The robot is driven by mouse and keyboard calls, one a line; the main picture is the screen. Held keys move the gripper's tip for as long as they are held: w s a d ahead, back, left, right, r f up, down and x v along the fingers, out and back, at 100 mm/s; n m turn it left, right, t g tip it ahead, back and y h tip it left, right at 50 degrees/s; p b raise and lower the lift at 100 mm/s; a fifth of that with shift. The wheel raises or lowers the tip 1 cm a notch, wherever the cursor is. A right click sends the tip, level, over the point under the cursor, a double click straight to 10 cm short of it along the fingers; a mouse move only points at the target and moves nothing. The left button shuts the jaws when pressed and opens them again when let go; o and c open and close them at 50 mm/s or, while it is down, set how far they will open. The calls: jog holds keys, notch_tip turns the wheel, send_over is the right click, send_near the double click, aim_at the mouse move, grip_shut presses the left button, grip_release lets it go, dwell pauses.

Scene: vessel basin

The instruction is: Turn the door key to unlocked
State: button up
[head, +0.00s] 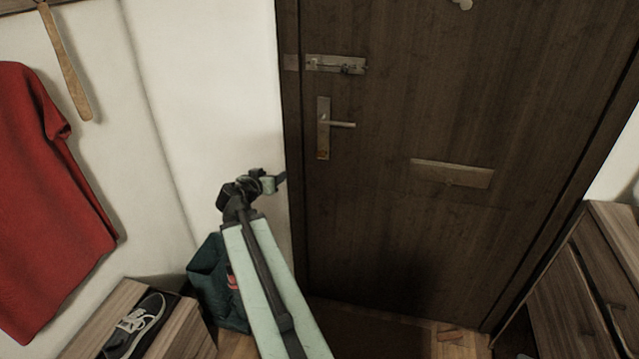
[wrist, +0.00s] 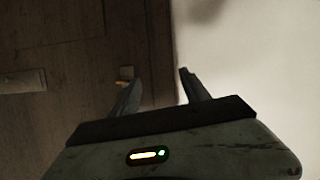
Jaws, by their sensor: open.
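The dark wooden door (head: 400,130) stands closed. A tall handle plate (head: 323,112) with a lever handle (head: 343,124) is near its left edge. A small brassy key (head: 322,154) sits at the plate's lower end. In the wrist view a small yellowish piece, seemingly the key (wrist: 123,83), shows just left of the left finger, below a pale bit of plate (wrist: 127,72). My gripper (head: 281,178) is open and empty, left of and below the key by the door frame. Its two fingers also show in the wrist view (wrist: 160,77). The key's exact angle is too small to tell.
A slide bolt (head: 336,64) is above the handle and a letter slot (head: 452,173) to its right. A shoe bench (head: 112,312), a dark green bag (head: 212,282) and a red garment (head: 45,200) are at left. A wooden cabinet (head: 590,290) stands at right.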

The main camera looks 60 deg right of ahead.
aim_at(320, 156)
jog(key=s+d+h+b, duration=0.1)
jog(key=s+d, duration=0.1)
jog(key=d, duration=0.2)
jog(key=s+d+m+t+h+b, duration=0.1)
jog(key=s+d+b, duration=0.1)
jog(key=s+d, duration=0.1)
jog(key=s+d+h+b, duration=0.1)
jog(key=s+d+b, duration=0.1)
jog(key=d, duration=0.4)
jog(key=shift+s+d+t+h, duration=0.1)
jog(key=shift+s+t+h, duration=0.2)
jog(key=shift+s+h, duration=0.15)
jog(key=x, duration=0.7)
grip_shut()
